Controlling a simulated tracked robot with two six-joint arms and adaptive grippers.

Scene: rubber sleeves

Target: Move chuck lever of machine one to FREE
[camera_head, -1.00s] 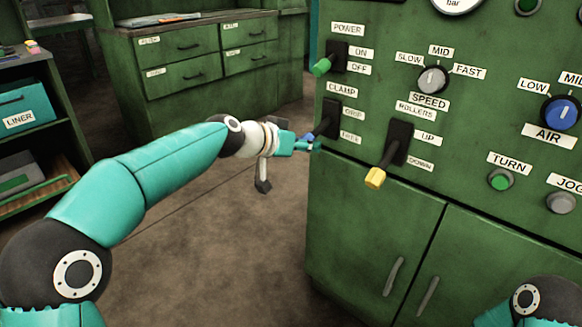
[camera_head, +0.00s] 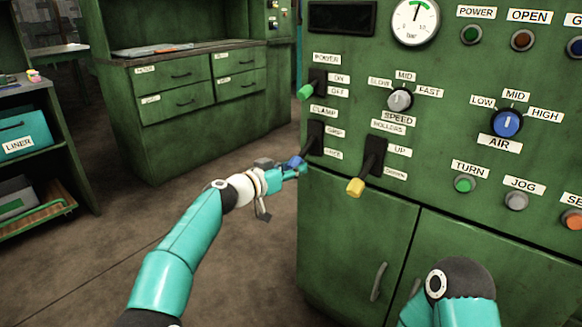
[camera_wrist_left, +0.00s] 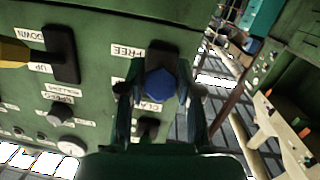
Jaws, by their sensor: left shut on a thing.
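The lever with the blue knob (camera_head: 296,161) sticks out from a black slot under the CLAMP label on the green machine panel. The GRIP label (camera_head: 334,132) is beside the slot's upper part and the FREE label (camera_head: 332,154) beside its lower part. The lever points down and outward. My left gripper (camera_head: 290,170) is shut on the lever at its blue knob. In the left wrist view the blue knob (camera_wrist_left: 160,86) sits between the two fingers, with the FREE label (camera_wrist_left: 130,51) beyond it. My right gripper is out of view.
Above is the green-tipped POWER lever (camera_head: 305,91); to the right is the yellow-tipped ROLLERS lever (camera_head: 356,187). Dials and buttons fill the panel further right. A green drawer cabinet (camera_head: 190,125) stands behind, with open floor before it.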

